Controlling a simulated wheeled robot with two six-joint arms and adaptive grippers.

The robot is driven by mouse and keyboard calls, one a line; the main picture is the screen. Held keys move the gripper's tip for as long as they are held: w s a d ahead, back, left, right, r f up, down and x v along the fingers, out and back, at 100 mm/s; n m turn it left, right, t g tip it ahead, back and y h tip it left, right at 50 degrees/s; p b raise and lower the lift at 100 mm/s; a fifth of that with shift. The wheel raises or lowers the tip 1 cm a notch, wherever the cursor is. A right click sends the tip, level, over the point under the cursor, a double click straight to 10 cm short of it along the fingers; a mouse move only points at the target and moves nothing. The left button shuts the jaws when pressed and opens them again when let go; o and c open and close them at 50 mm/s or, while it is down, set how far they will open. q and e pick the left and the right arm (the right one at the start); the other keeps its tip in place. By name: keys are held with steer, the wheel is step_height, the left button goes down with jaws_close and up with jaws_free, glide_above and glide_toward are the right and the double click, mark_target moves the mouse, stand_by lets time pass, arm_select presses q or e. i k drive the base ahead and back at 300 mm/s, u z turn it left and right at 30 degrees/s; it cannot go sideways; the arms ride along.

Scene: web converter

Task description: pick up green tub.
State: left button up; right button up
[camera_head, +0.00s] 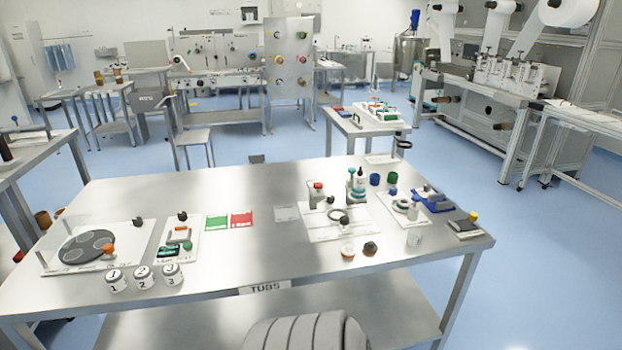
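A small dark green tub (375,179) stands upright near the back right of the steel table (290,240). Neither of my grippers shows in the head view, and nothing is seen touching the green tub.
A white board with a red-topped piece (317,190) lies left of the tub; a blue tray (432,200) lies to its right. Three numbered white jars (144,277) stand at front left. The table's front middle is clear. A small side table (362,130) stands behind.

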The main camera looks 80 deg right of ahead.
mark_target(393, 178)
steer(key=z, duration=0.2)
steer(key=k, duration=0.7)
steer(key=z, duration=2.75)
